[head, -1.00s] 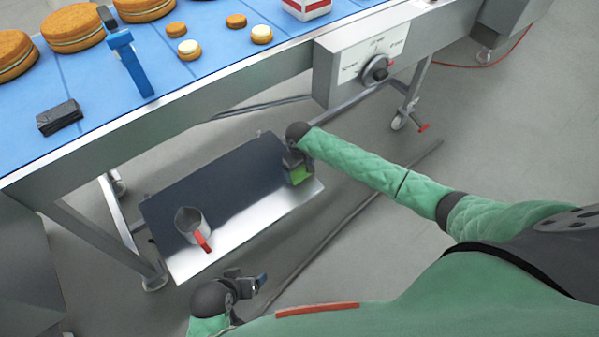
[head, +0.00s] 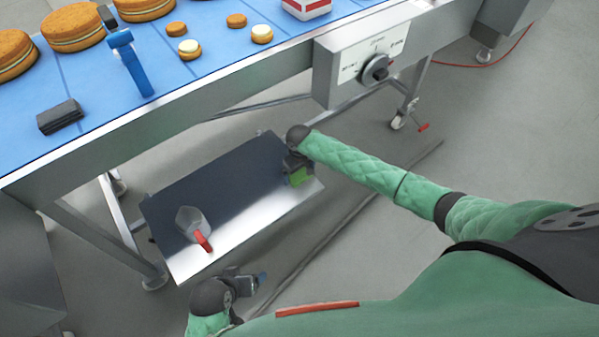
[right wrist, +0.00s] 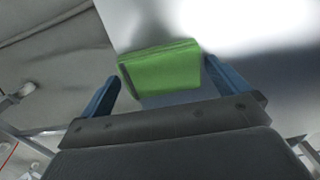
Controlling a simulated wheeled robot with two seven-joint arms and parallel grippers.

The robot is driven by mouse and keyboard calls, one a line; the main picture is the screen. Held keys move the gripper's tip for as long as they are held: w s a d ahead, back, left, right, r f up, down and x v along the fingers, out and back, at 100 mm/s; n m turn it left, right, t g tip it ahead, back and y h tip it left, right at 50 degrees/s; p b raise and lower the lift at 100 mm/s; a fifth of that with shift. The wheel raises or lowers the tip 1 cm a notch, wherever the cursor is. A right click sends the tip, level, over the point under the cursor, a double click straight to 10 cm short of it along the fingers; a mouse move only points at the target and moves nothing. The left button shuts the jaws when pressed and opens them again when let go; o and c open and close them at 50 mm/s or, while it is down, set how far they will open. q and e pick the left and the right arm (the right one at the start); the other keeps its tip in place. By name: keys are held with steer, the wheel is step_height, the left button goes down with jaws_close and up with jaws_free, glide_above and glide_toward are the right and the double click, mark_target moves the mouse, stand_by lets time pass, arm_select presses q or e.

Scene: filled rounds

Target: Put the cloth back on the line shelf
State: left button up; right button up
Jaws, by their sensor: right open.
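The folded green cloth (head: 300,177) is at the right end of the metal shelf (head: 235,225) under the conveyor line. In the right wrist view the cloth (right wrist: 160,70) lies between and just beyond the two blue fingers. My right gripper (head: 297,167) is open over the cloth, partly hiding it in the head view; it also shows in the right wrist view (right wrist: 160,88), fingers apart. I cannot tell whether a finger touches the cloth. My left gripper (head: 258,282) is in front of the shelf, away from the cloth, and its jaws are unclear.
Above, the blue conveyor belt (head: 110,110) carries cakes, a dark block (head: 60,117) and a blue scraper-like tool (head: 130,65). A control box (head: 365,65) hangs on the line's side. The shelf's middle is clear.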

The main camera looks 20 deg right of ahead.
mark_target(299, 173)
step_height(299, 173, up, 12)
stand_by(0.4)
steer(key=shift+f, duration=0.1)
stand_by(0.4)
